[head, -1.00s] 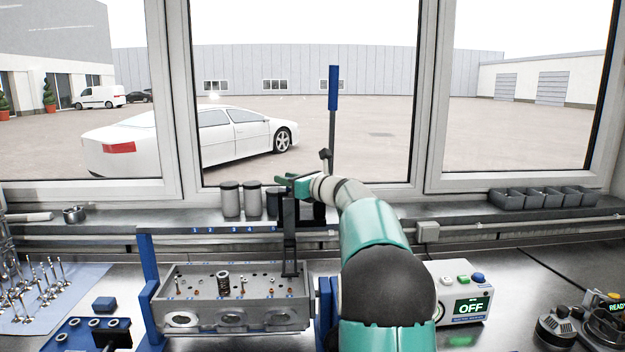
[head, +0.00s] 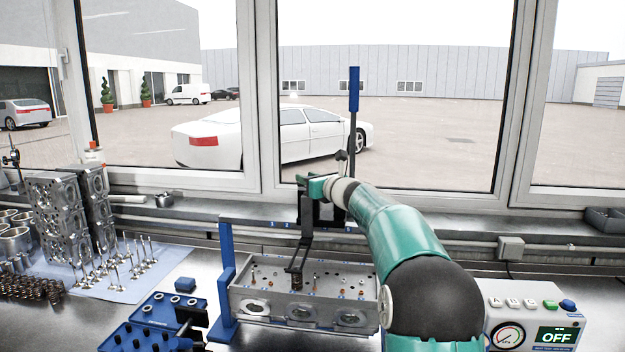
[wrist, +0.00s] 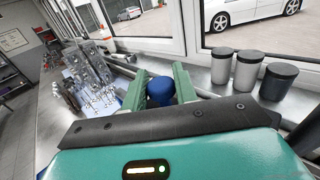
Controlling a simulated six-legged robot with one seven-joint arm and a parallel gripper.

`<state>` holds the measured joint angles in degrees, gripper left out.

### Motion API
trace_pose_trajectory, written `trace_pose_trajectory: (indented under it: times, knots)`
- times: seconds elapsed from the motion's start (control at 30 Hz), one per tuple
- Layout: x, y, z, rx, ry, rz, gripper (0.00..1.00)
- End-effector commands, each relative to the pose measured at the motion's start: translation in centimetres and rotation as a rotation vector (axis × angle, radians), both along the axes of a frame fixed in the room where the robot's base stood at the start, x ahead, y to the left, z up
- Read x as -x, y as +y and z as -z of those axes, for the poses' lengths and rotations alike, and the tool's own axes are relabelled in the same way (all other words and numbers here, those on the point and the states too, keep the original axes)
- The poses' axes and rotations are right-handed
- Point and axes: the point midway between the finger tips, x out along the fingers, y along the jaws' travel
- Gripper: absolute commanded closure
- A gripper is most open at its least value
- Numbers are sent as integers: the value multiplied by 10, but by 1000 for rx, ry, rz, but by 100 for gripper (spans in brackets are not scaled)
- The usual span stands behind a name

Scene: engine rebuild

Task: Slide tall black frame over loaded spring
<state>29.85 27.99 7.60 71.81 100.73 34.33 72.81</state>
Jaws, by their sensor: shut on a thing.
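The tall black frame (head: 306,238) hangs upright from my gripper (head: 314,187) in the head view. My gripper is shut on its top. In the wrist view a round blue knob (wrist: 160,91) sits between the green fingers. The frame's lower end is in line with the dark loaded spring (head: 297,281) on the grey cylinder head (head: 355,285). Only a small part of the spring shows below the frame. I cannot tell whether the frame is around it or still above it.
A blue-handled lever (head: 354,90) rises behind my arm. A blue post (head: 226,268) stands at the cylinder head's left end. A blue tray (head: 170,310), upright valves (head: 125,262) and grey blocks (head: 62,218) lie left. A control box (head: 530,312) reading OFF stands right.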

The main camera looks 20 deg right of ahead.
Motion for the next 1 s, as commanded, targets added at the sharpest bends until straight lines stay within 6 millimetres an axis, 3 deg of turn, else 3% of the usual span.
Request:
trace_pose_trajectory:
  times: [0.1, 0.13, 0.2, 0.63, 0.77, 1.0]
  knots:
    - [0, 1, 2, -1, 2, -4, 100]
    - [0, 2, 2, -1, 2, -4, 66]
    - [0, 1, 1, -1, 2, -3, 52]
    - [10, -2, 0, -1, 1, 0, 52]
    - [30, -6, 0, 0, 1, 1, 52]
    - [83, -15, 0, 0, 1, 1, 52]
